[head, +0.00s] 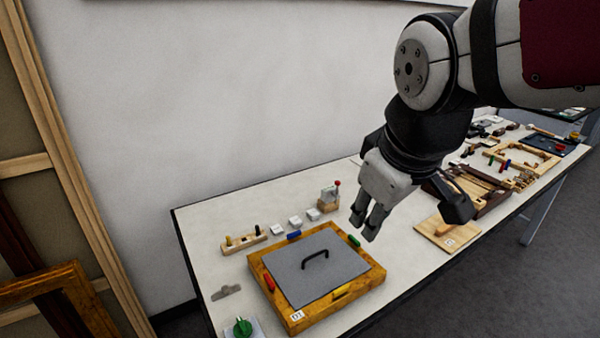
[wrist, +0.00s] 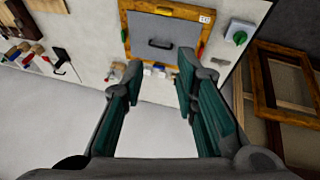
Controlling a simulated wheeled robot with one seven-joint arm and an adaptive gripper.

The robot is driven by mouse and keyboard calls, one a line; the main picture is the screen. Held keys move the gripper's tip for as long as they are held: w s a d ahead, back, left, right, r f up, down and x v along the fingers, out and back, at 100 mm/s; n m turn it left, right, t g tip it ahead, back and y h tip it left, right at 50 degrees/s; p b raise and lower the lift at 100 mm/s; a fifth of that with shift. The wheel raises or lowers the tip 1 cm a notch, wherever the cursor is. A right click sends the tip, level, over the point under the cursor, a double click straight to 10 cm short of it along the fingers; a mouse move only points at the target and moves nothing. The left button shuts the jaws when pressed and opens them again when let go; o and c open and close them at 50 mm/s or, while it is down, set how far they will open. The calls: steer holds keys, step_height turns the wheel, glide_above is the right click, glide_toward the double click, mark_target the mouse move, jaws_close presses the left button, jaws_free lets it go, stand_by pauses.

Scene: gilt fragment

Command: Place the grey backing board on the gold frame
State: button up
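The grey backing board (head: 325,281), a flat square with a black handle (head: 315,257), lies on the gold frame (head: 370,277) at the near end of the table. A gold margin shows around the board, which looks roughly centred. Whether it sits flush is not clear. In the wrist view the board (wrist: 168,28) and frame (wrist: 205,38) are beyond the fingertips. My gripper (head: 412,221) is open and empty, above and to the right of the frame, apart from the board. Its spread fingers (wrist: 158,76) also show in the wrist view.
Red, blue, green and yellow pieces sit around the frame's border. A green knob (head: 242,327), a peg block (head: 244,240) and small white blocks (head: 296,221) stand nearby. A wooden board (head: 437,232) and tools lie to the right. Empty frames lean at left.

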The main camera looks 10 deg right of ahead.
steer(key=s+m, duration=0.4)
steer(key=s, duration=0.2)
steer(key=shift+s+a+r+m+t+y, duration=0.3)
steer(key=shift+s+r+m+t+y, duration=0.05)
steer(key=shift+r+m+t+y, duration=0.05)
stand_by(0.7)
steer(key=shift+d, duration=0.1)
stand_by(0.6)
